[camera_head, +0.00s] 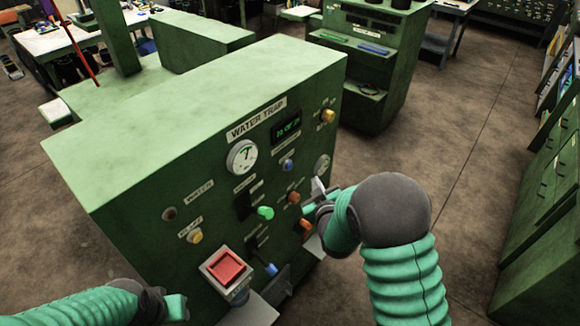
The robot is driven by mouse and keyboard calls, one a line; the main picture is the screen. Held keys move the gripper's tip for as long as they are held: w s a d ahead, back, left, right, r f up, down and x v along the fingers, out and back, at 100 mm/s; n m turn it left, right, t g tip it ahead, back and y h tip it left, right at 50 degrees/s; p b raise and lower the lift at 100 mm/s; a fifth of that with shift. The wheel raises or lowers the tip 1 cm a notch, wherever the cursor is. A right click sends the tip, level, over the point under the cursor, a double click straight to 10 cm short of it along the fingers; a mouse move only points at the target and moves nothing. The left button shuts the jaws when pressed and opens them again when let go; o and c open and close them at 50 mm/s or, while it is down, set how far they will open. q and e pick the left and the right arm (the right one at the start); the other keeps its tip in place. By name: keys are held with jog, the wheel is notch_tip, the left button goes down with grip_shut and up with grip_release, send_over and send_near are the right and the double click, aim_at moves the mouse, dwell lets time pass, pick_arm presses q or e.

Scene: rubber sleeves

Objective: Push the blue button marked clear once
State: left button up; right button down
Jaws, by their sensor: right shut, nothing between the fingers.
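A green machine labelled "WATER TRAP" (257,119) fills the middle of the view. A small round blue button (288,165) sits on its front panel, below the green digital display (286,129); the label beside it is too small to read. My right gripper (312,200) is shut and empty, close to the panel's right side, below and right of the blue button and apart from it in the picture. Its fingertips are small and partly hard to make out against the panel. My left gripper (177,306) is low at the bottom left, in front of the machine; its fingers are unclear.
Near the blue button are a gauge (242,157), a green knob (265,212), a red-brown knob (294,197), an orange knob (305,225) and a yellow button (327,115). A large red square button (226,268) sticks out lower down. Green cabinets (545,190) stand at right.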

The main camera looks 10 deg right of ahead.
aim_at(289, 166)
jog(key=w+a, duration=0.3)
jog(key=w, duration=0.2)
jog(key=shift+a, duration=0.25)
dwell(0.3)
jog(key=shift+a, duration=0.25)
jog(key=shift+d, duration=0.15)
dwell(0.5)
jog(key=shift+w, duration=0.1)
dwell(0.5)
jog(key=shift+w+a+r, duration=0.1)
jog(key=shift+w+a, duration=0.1)
jog(key=shift+a, duration=0.1)
